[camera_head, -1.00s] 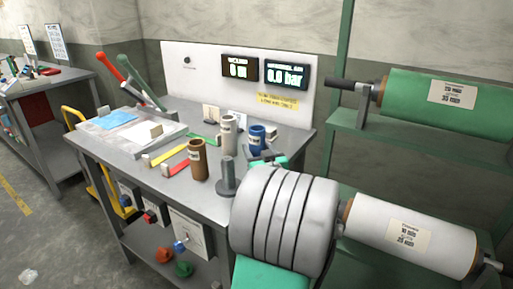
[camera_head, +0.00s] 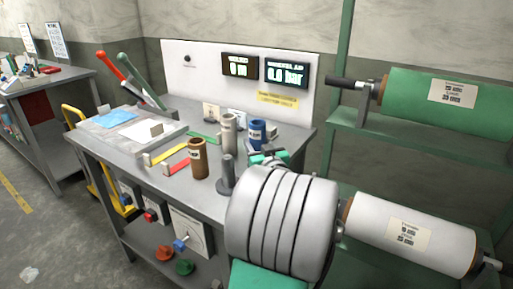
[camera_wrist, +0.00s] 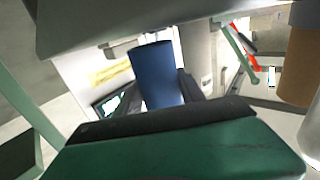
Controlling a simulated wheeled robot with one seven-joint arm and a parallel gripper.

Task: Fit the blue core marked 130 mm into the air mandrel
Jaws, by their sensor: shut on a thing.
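The blue core (camera_head: 257,134) stands upright at the right side of the grey bench. My gripper (camera_head: 264,156) reaches it from the front and is shut on it. In the wrist view the blue core (camera_wrist: 157,76) shows between the dark fingers, its lower end hidden behind the green and black gripper part. Any marking on it is too small to read. A dark grey upright post on a round base (camera_head: 227,172), probably the air mandrel, stands empty to the left of my gripper; my arm partly hides its base.
A white-grey core (camera_head: 228,134) stands just left of the blue one, and a brown core (camera_head: 198,158) stands nearer the front. Red and yellow strips lie left of them. A green roll (camera_head: 450,100) and a white roll (camera_head: 410,234) are on the rack at right. The pressure display (camera_head: 286,72) reads 0.0 bar.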

